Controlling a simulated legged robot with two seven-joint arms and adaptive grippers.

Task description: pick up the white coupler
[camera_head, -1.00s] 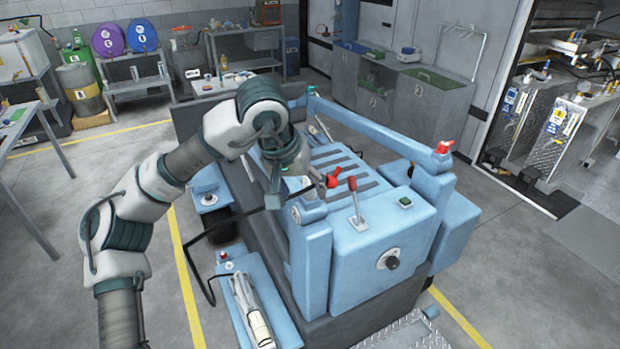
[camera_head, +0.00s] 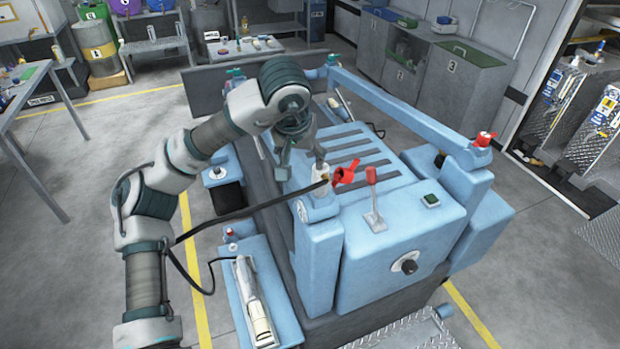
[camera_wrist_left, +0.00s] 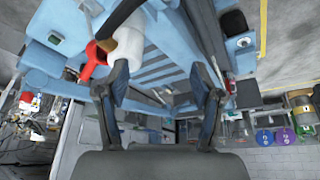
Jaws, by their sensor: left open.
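The white coupler (camera_head: 320,173) stands on top of the near left corner post (camera_head: 317,208) of the blue machine, with a red part (camera_head: 345,174) beside it and a black hose running to it. It also shows large in the left wrist view (camera_wrist_left: 129,46), beside the left finger's tip. My left gripper (camera_head: 300,163) is open and empty, just above and to the left of the coupler. In the left wrist view the gap between its fingers (camera_wrist_left: 160,78) is empty; the coupler lies outside that gap. I cannot tell whether a finger touches it. My right gripper is not in view.
A red-knobbed lever (camera_head: 372,195) and a green button (camera_head: 431,200) sit on the machine's top. A raised blue bar (camera_head: 400,105) runs along its far side. The black hose (camera_head: 240,214) crosses beneath my left arm. Open floor lies left of the machine.

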